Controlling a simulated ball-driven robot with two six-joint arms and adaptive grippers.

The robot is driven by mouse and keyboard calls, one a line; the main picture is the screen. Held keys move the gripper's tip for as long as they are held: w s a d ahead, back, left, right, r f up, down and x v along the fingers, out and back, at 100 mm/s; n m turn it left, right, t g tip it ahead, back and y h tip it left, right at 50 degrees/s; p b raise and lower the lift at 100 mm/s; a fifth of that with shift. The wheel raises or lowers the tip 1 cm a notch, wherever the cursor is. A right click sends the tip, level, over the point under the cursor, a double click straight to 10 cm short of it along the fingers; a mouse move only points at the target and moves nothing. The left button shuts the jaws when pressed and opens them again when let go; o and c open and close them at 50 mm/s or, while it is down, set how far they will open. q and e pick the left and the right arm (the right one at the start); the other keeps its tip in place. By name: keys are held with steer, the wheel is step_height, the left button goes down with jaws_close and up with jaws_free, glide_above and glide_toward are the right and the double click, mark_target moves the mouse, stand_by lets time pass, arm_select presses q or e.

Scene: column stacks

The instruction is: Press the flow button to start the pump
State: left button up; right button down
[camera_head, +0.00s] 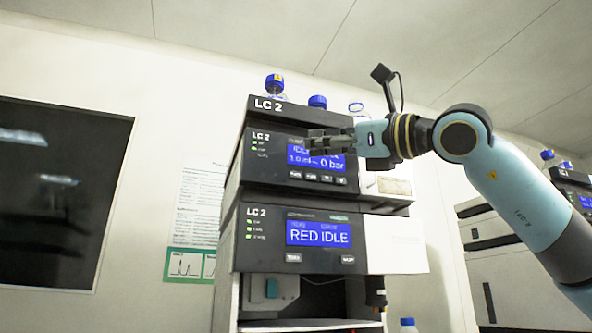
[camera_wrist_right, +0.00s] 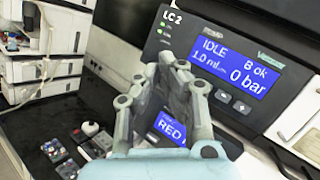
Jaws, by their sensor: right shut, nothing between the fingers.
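The pump module (camera_head: 262,168) is the upper LC 2 unit of the stack. Its blue display (camera_head: 330,163) is partly covered by my gripper in the head view; in the wrist view the display (camera_wrist_right: 228,65) reads IDLE, 1.0 ml and 0 bar. A row of small dark buttons (camera_head: 311,176) sits below it, and two also show in the wrist view (camera_wrist_right: 232,101). Their labels are too small to read, so I cannot tell which is flow. My right gripper (camera_head: 311,143) is shut and empty, in front of the pump panel; it also shows in the wrist view (camera_wrist_right: 181,72).
Below is another LC 2 module (camera_head: 265,240) with a RED IDLE display and two buttons. Blue-capped bottles (camera_head: 275,84) stand on top. A second instrument stack (camera_head: 500,250) is at the right. A dark panel (camera_head: 60,190) hangs on the left wall.

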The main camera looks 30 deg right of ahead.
steer(key=p, duration=0.4)
glide_toward(281, 164)
steer(key=w+a+r, duration=0.2)
steer(key=shift+w+d+f+p, duration=0.1)
steer(key=shift+w+f+p, duration=0.35)
steer(key=shift+w, duration=0.25)
steer(key=shift+w+r, duration=0.1)
stand_by(0.5)
steer(key=shift+w+d, duration=0.1)
steer(key=shift+w, duration=0.2)
